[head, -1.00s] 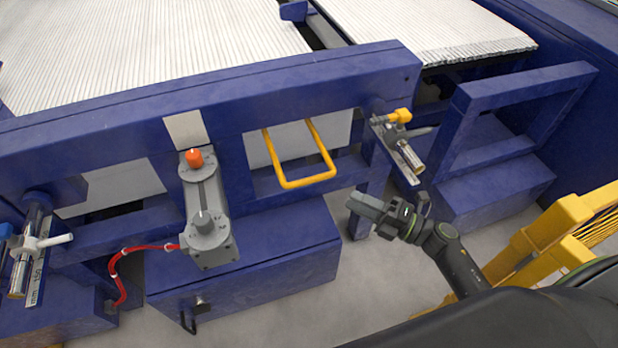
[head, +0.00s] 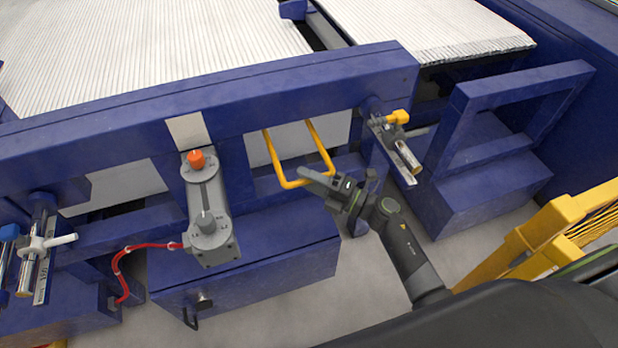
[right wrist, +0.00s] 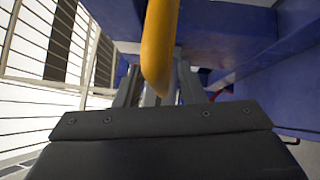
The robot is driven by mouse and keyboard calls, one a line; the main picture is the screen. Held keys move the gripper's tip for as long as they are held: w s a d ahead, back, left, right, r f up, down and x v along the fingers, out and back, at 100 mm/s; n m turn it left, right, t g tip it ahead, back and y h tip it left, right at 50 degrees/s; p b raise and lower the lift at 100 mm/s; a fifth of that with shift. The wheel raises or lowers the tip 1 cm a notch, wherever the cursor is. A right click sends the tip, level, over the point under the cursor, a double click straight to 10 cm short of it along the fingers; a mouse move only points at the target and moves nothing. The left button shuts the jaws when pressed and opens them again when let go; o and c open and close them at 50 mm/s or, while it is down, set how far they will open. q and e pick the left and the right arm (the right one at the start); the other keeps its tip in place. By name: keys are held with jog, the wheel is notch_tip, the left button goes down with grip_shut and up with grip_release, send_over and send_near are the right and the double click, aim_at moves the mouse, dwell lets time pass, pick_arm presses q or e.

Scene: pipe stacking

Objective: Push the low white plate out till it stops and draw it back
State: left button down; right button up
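The low white plate (head: 325,135) shows through the openings of the blue frame, below the top beam; part of it also shows at the left (head: 118,188). A yellow U-shaped handle (head: 275,158) sticks out in front of it. My right gripper (head: 338,185) is at the handle's near right corner. In the right wrist view the handle (right wrist: 158,45) passes in front of the spread fingers (right wrist: 158,92), with its end over the gap between them. The gripper looks open; contact cannot be told. My left gripper is out of view.
A grey valve unit with an orange knob (head: 196,159) stands left of the handle. A clamp with a yellow tip (head: 398,117) is on the frame's right post. Blue boxes (head: 260,270) lie below. Yellow railing (head: 545,235) stands at the right.

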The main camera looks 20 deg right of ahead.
grip_shut()
